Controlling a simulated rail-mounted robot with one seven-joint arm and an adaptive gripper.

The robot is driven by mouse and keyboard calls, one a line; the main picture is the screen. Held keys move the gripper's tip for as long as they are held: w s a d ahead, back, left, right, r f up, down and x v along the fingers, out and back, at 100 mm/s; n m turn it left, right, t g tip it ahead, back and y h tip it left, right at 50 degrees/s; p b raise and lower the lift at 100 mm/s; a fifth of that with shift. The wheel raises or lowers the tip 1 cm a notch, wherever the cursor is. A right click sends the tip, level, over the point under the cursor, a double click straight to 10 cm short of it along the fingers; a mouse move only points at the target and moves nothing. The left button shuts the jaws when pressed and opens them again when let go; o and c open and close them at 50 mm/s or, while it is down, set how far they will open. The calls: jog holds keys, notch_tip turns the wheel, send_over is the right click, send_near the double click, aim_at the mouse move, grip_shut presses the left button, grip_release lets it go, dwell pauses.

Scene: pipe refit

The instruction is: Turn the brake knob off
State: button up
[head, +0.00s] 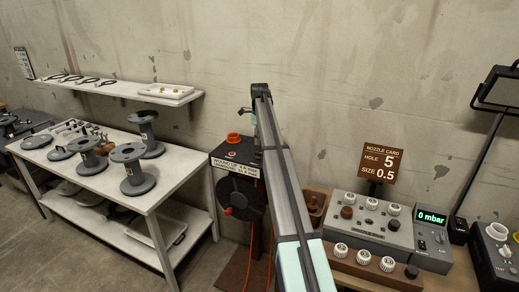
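A dark machine (236,150) with a white label stands by the wall, left of my arm. A black reel (243,198) is on its front, with a small red knob (228,211) at the reel's lower left. An orange ring-shaped part (233,137) and a small red button (232,154) are on top. I cannot tell which is the brake knob or how it is set. My arm rises in front of the machine's right side. A small dark part of my gripper (245,111) shows left of the arm's top, above the machine. Its fingers are not clear.
A white table (170,186) with several grey spools stands left, under a wall shelf (120,91). Right of my arm are a grey panel (372,220) with several knobs, a nozzle card (382,163) and a 0 mbar display (432,217). Orange cables hang below the machine.

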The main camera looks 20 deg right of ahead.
aim_at(260, 153)
notch_tip(260, 153, down, 7)
jog(key=shift+f+p, duration=0.1)
jog(key=shift+p, duration=0.8)
grip_shut()
